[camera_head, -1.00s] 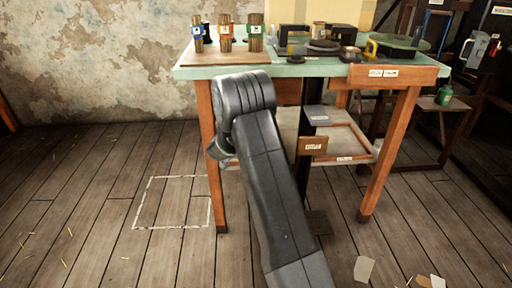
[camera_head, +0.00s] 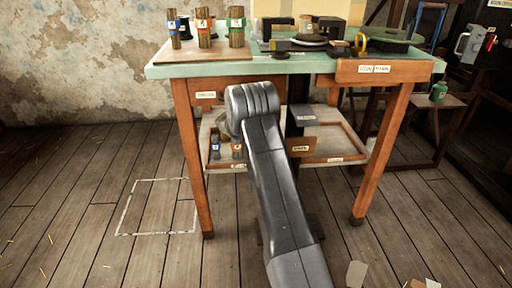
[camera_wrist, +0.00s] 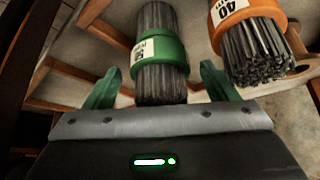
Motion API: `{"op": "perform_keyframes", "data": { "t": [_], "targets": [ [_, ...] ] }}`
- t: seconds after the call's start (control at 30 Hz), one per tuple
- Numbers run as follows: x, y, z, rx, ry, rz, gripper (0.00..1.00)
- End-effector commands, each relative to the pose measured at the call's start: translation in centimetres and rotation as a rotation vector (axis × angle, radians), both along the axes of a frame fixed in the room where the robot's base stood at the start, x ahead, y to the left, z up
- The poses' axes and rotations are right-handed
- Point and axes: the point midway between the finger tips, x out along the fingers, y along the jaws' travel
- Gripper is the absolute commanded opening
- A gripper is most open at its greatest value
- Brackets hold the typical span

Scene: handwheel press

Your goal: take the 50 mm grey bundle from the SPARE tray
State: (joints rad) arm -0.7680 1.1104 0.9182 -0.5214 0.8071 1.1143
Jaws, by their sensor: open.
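In the wrist view a grey bundle with a green band (camera_wrist: 160,48) stands between the fingers of my open gripper (camera_wrist: 160,68). Gaps show between it and both fingers; its label is turned and I cannot read its size. To its right is a grey bundle with an orange band marked 40 (camera_wrist: 250,45), outside the right finger. Both are in a wooden-edged tray (camera_wrist: 90,12). In the head view, a blue-banded bundle (camera_head: 215,145) and an orange-banded bundle (camera_head: 237,149) show on the lower shelf's left side. My arm hides the gripper and green-banded bundle there.
The green table top (camera_head: 165,70) is above the shelf, bearing three brown banded bundles (camera_head: 204,28) and several tools. The table's orange front leg (camera_head: 190,150) is left of my arm. A right-hand tray (camera_head: 340,140) on the shelf looks empty. The floor in front is mostly clear.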

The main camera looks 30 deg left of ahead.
Motion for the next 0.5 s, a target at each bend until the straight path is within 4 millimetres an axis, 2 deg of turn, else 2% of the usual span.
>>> {"op": "perform_keyframes", "data": {
  "t": [0.1, 0.2, 0.5],
  "targets": [
    [1.27, -0.08, -0.54, 0.000, 0.000, -0.001, 0.80],
    [1.52, -0.08, -1.06, 0.000, 0.000, -0.001, 0.80],
    [1.62, -0.06, -1.00, 0.001, 0.000, 0.000, 0.80]
  ]
}}
